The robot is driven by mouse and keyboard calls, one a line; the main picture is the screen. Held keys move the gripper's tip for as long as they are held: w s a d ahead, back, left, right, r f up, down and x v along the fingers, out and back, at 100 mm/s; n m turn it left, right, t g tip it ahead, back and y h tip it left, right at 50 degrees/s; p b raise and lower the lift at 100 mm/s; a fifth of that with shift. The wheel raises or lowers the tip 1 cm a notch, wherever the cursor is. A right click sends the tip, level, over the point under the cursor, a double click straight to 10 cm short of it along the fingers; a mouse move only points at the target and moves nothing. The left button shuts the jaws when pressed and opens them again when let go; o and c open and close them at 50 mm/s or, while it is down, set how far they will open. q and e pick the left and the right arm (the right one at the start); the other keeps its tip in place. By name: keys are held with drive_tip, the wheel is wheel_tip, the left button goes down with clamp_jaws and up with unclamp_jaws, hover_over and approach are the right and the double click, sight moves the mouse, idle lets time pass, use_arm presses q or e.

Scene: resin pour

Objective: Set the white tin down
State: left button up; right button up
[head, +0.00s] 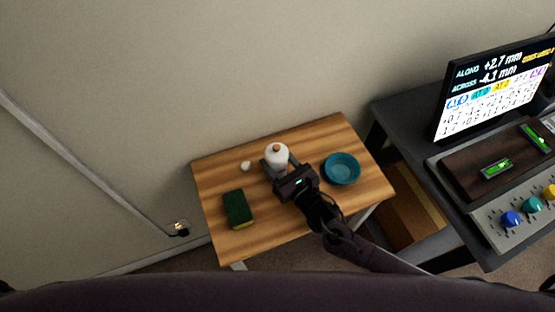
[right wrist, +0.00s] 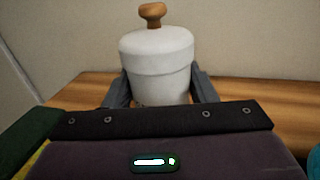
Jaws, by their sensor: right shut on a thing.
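The white tin (head: 277,156) has a lid with a brown wooden knob and is upright over the back part of the wooden table (head: 215,180). My right gripper (head: 275,166) is shut on the tin, one finger on each side. In the right wrist view the tin (right wrist: 158,70) stands between the two fingers (right wrist: 158,90). The tin's base is hidden behind my gripper, so I cannot tell whether it touches the table. My left gripper is not in view.
A teal bowl (head: 342,169) is right of my gripper. A green and yellow sponge (head: 238,209) lies at the left front. A small whitish object (head: 245,166) is left of the tin. A dark desk with a monitor (head: 495,88) and a knob panel (head: 515,218) stands at the right.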

drive_tip(key=shift+f, duration=0.2)
drive_tip(key=o, duration=1)
drive_tip(key=shift+r, duration=0.15)
drive_tip(key=shift+s+d, duration=0.1)
drive_tip(key=shift+s, duration=0.05)
drive_tip(key=b+v, duration=0.1)
drive_tip(key=v, duration=1)
drive_tip(key=shift+s+d+r, duration=0.1)
drive_tip(key=shift+s+d, duration=0.15)
